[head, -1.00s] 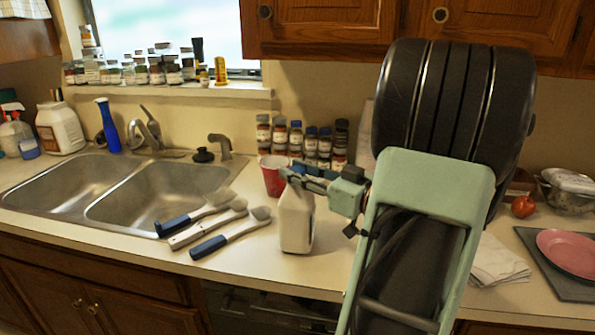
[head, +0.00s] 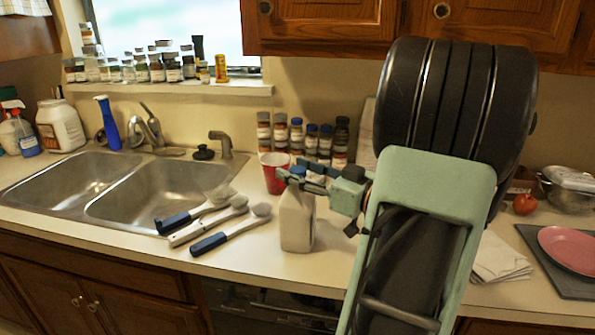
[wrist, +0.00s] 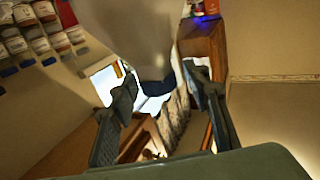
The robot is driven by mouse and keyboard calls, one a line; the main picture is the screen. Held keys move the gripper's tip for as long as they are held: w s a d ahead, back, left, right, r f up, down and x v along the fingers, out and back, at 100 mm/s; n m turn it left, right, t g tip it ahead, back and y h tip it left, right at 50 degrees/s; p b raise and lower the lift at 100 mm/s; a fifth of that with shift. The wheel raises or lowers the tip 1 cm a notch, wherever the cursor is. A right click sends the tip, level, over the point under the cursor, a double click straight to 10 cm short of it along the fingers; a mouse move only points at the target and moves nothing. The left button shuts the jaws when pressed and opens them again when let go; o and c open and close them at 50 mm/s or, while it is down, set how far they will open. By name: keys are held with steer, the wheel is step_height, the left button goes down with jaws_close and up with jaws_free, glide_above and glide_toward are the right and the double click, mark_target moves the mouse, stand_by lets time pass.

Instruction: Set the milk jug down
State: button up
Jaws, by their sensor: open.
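The white milk jug (head: 297,222) with a blue cap stands upright on the counter, near its front edge and right of the utensils. My gripper (head: 291,171) is at the top of the jug. In the wrist view my gripper (wrist: 161,76) is open, with one finger on each side of the jug's (wrist: 135,30) capped neck and visible gaps between. The fingers partly cover the jug's top in the head view.
A red cup (head: 274,174) stands just behind the jug. Several spice jars (head: 311,140) line the wall. Utensils (head: 213,224) lie to the left, beside the double sink (head: 160,190). A folded cloth (head: 499,259), tomato (head: 524,204) and pink plate (head: 570,249) are at right.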

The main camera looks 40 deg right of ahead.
steer(key=v, duration=1.2)
steer(key=shift+w+d, duration=0.1)
